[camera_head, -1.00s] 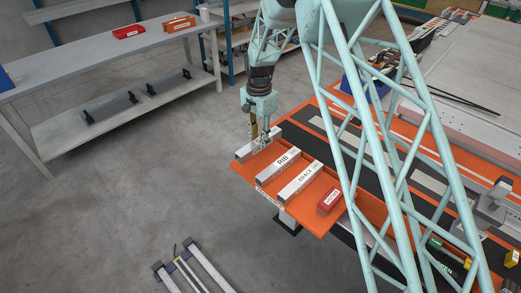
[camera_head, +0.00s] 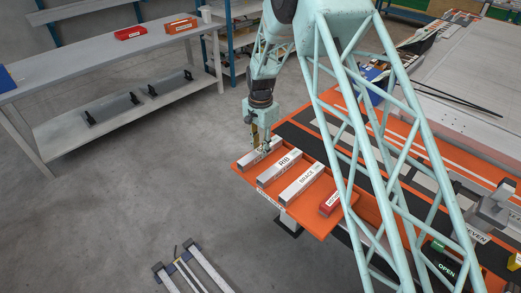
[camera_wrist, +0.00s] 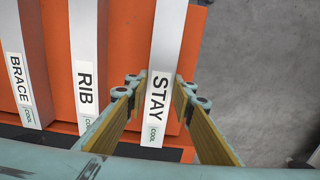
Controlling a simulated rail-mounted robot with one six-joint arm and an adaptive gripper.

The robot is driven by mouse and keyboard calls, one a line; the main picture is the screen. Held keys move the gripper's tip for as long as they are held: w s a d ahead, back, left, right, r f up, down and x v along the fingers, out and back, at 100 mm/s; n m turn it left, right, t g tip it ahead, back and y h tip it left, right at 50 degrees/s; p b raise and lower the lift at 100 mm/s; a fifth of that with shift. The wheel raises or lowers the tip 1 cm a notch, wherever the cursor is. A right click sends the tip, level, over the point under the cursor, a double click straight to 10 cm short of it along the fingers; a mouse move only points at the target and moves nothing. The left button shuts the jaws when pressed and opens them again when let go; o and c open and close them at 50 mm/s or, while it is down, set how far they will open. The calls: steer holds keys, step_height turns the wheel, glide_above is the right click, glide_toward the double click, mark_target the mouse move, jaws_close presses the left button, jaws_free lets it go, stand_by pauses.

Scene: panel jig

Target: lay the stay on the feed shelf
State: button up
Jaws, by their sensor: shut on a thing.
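The stay (camera_wrist: 164,50) is a pale bar with a white label reading STAY, between my gripper's yellow-lined fingers in the wrist view. In the head view the stay (camera_head: 249,160) lies at the left end of the orange feed shelf (camera_head: 325,224), left of the rib. My gripper (camera_head: 264,146) is shut on the stay; it also shows in the wrist view (camera_wrist: 158,100). The stay appears to rest on or just above the shelf; I cannot tell if they touch. My fingers hide part of it in the head view.
The rib (camera_head: 279,168) and the brace (camera_head: 301,184) lie roughly parallel on the shelf, right of the stay. A red box (camera_head: 331,202) sits beyond the brace. A grey workbench (camera_head: 100,60) stands at the back left.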

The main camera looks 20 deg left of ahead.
stand_by(0.4)
steer(key=o, duration=1)
steer(key=shift+f, duration=0.1)
steer(key=shift+r+p, duration=0.6)
steer(key=shift+r, duration=5.55)
